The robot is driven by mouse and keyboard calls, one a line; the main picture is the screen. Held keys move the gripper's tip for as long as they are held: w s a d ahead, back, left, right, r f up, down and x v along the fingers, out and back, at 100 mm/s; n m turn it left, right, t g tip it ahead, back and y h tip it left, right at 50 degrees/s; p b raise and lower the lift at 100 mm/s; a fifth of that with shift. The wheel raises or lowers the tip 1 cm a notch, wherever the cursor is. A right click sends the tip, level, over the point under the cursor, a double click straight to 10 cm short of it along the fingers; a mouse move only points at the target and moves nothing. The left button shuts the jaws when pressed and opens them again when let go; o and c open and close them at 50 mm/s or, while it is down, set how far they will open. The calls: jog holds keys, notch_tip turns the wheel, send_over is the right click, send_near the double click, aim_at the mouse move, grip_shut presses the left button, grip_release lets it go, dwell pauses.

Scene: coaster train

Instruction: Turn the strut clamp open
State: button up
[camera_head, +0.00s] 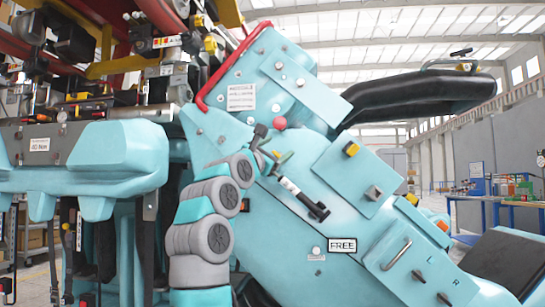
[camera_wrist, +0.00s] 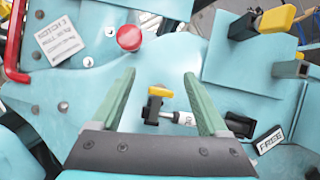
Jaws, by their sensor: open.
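In the wrist view, a small black clamp with a yellow tip (camera_wrist: 160,92) sits on the teal panel, at one end of a short pale rod with a label (camera_wrist: 179,117). I take this to be the strut clamp. The labelled rod also shows in the head view (camera_head: 289,186), slanting down to a black end piece (camera_head: 318,211). My gripper (camera_wrist: 159,75) has its green fingers spread, one on each side of the clamp in the picture, with nothing held. Whether they touch it I cannot tell. In the head view my gripper (camera_head: 283,158) partly hides the clamp.
A red knob (camera_wrist: 129,38) stands just beyond the fingers. A yellow-ended black handle (camera_wrist: 272,20) rises at the upper right. A FREE plate (camera_head: 342,245) lies below the rod. A red bar (camera_head: 232,62) edges the panel. A black padded restraint (camera_head: 420,95) juts out at right.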

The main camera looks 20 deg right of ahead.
aim_at(281, 153)
jog(key=shift+m+y, duration=0.4)
jog(key=shift+y, duration=0.2)
jog(key=w+d+p, duration=0.2)
jog(key=w, duration=0.1)
jog(key=w+d+p, duration=0.1)
jog(key=w+d, duration=0.1)
jog(key=shift+w+f, duration=0.15)
jog(key=shift+f, duration=0.15)
jog(key=shift+w+d, duration=0.3)
jog(key=shift+w, duration=0.15)
grip_shut()
